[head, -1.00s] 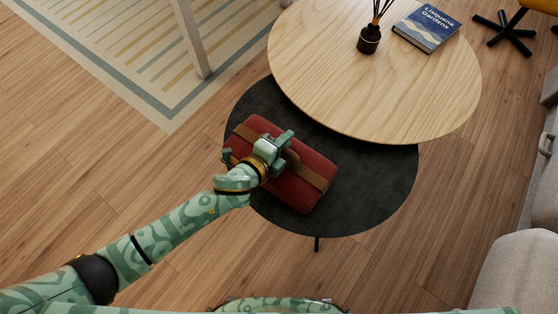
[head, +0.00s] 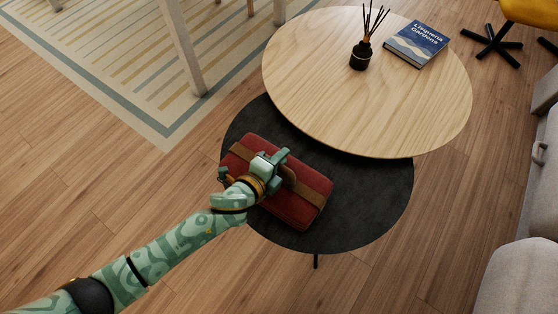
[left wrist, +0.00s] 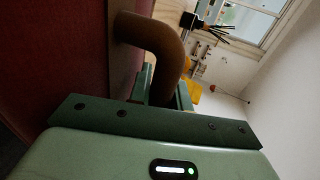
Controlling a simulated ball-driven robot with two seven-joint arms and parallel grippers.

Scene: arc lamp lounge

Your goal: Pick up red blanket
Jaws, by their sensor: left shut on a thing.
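The red blanket (head: 296,207) is a folded bundle with a brown strap around it and a brown handle. In the head view it is over the low dark round table (head: 375,205); I cannot tell whether it touches the top. My left gripper (head: 277,164) is over the middle of the bundle, shut on its handle. In the left wrist view the curved brown handle (left wrist: 152,38) runs down between the fingers, and the red cloth (left wrist: 55,60) fills the left side. The gripper and forearm hide part of the bundle. My right gripper is not in view.
A higher light wood round table (head: 330,75) overlaps the dark one behind. It holds a black reed diffuser (head: 360,56) and a blue book (head: 415,44). A grey sofa (head: 520,275) stands at right. Pale furniture legs (head: 184,50) stand on the striped rug. Floor at left is clear.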

